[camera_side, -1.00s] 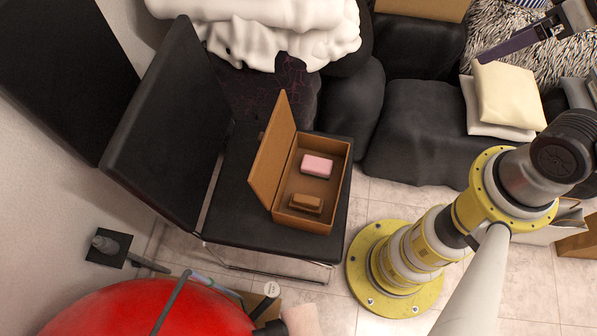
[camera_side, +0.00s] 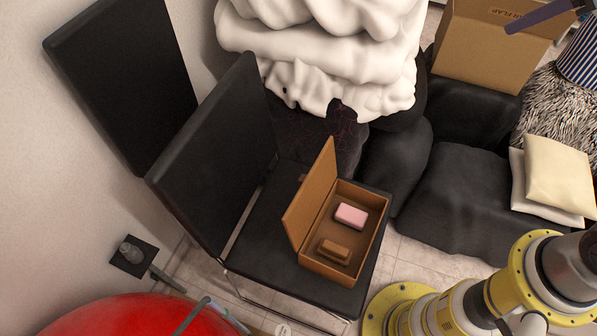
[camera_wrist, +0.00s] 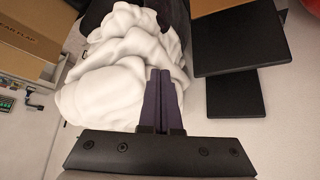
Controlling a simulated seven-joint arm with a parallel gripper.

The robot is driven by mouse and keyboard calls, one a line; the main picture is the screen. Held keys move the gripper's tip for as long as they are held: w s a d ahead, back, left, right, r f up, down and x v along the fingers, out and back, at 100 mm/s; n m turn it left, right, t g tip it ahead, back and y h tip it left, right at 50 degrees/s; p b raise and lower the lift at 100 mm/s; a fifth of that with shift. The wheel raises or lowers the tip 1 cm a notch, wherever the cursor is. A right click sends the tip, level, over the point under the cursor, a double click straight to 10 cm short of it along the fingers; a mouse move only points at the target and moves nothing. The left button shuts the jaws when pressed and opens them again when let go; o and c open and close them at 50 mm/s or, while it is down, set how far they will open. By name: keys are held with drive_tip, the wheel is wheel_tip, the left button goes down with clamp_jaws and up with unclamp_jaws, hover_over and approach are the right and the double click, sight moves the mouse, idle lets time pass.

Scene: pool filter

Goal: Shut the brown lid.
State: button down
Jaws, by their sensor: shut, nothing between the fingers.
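The brown lid (camera_side: 312,195) stands open and roughly upright along the left edge of a brown box (camera_side: 371,247) in the side view. The box sits on a black chair seat (camera_side: 255,240). A pink block (camera_side: 351,215) and a small brown block (camera_side: 333,251) lie inside it. My gripper (camera_wrist: 163,72) is shut and empty in the wrist view, with its dark purple fingers together. In the side view a purple finger part (camera_side: 540,16) shows at the top right, far from the lid. The lid and box are not seen in the wrist view.
The black chair back (camera_side: 210,150) rises left of the lid. A white cloth heap (camera_side: 330,50) stands behind, and also shows beyond my fingers in the wrist view (camera_wrist: 115,75). A cardboard box (camera_side: 480,55) is at the back right. A red round object (camera_side: 120,312) is lower left.

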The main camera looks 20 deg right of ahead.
sight(309, 192)
drive_tip(key=w+a+f+n+g+y, duration=0.1)
drive_tip(key=w+a+f, duration=0.1)
drive_tip(key=w+a, duration=0.35)
drive_tip(key=w+a+f+n, duration=0.1)
drive_tip(key=w+a, duration=0.2)
drive_tip(key=w, duration=0.6)
drive_tip(key=w+a+f+n+g, duration=0.1)
drive_tip(key=w+a+f+n, duration=0.1)
drive_tip(key=w+a+f, duration=0.6)
drive_tip(key=a+f+n+g, duration=0.1)
drive_tip(key=a+f, duration=0.3)
drive_tip(key=f, duration=0.2)
drive_tip(key=a+f+g, duration=0.1)
drive_tip(key=a+f, duration=0.3)
drive_tip(key=f, duration=0.3)
drive_tip(key=s+a+f+g, duration=0.1)
drive_tip(key=s+f, duration=0.1)
drive_tip(key=f, duration=0.8)
drive_tip(key=s+a+f+n+g, duration=0.1)
drive_tip(key=s+a+f, duration=0.1)
drive_tip(key=f, duration=0.8)
drive_tip(key=shift+s+f, duration=0.3)
drive_tip(key=shift+s, duration=0.25)
